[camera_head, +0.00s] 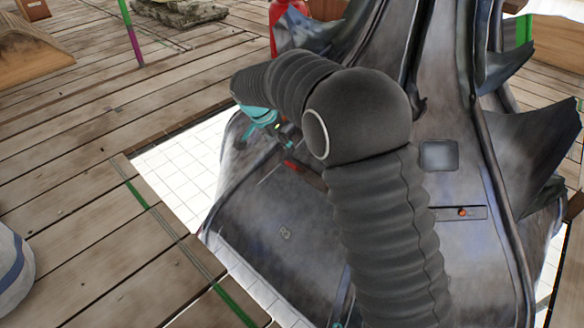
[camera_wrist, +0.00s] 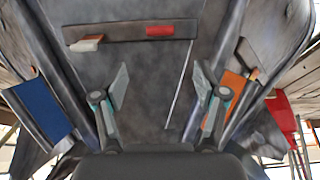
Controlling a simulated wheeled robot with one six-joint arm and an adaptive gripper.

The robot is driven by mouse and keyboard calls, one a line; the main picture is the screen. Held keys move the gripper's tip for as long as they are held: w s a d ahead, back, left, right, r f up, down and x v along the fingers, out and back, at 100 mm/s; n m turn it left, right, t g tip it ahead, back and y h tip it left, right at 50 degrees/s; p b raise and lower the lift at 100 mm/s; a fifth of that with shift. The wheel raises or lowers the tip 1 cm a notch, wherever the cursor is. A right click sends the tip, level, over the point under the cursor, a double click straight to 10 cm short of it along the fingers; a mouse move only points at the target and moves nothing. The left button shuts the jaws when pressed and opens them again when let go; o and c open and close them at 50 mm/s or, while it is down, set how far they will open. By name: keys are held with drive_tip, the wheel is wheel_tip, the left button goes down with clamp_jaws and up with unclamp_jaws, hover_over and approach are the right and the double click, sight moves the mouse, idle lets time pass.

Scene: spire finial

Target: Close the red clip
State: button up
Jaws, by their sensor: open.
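A small red piece, the likely red clip (camera_wrist: 160,31), lies on a dark bar (camera_wrist: 125,34) on the grey metal spire face in the wrist view. A raised tab (camera_wrist: 86,43), pale with an orange-red edge, sticks out at the bar's left end. In the head view a small red piece (camera_head: 291,165) shows on the spire face beside my arm. My gripper (camera_wrist: 160,85) is open and empty, its two fingers spread below the bar and apart from it. In the head view my arm hides most of the gripper (camera_head: 262,122); only teal parts show.
The grey spire (camera_head: 285,235) has curved fins (camera_head: 540,140) on its right and a plate with an orange dot (camera_head: 462,213). Wooden planks (camera_head: 60,120) surround the white-tiled opening (camera_head: 180,165). Blue (camera_wrist: 40,106) and orange (camera_wrist: 236,86) panels flank my gripper.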

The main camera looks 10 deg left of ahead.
sight(291, 164)
drive_tip(key=b+x, duration=0.1)
drive_tip(key=x, duration=1.2)
drive_tip(key=shift+w+d+f, duration=0.1)
drive_tip(key=shift+f, duration=0.2)
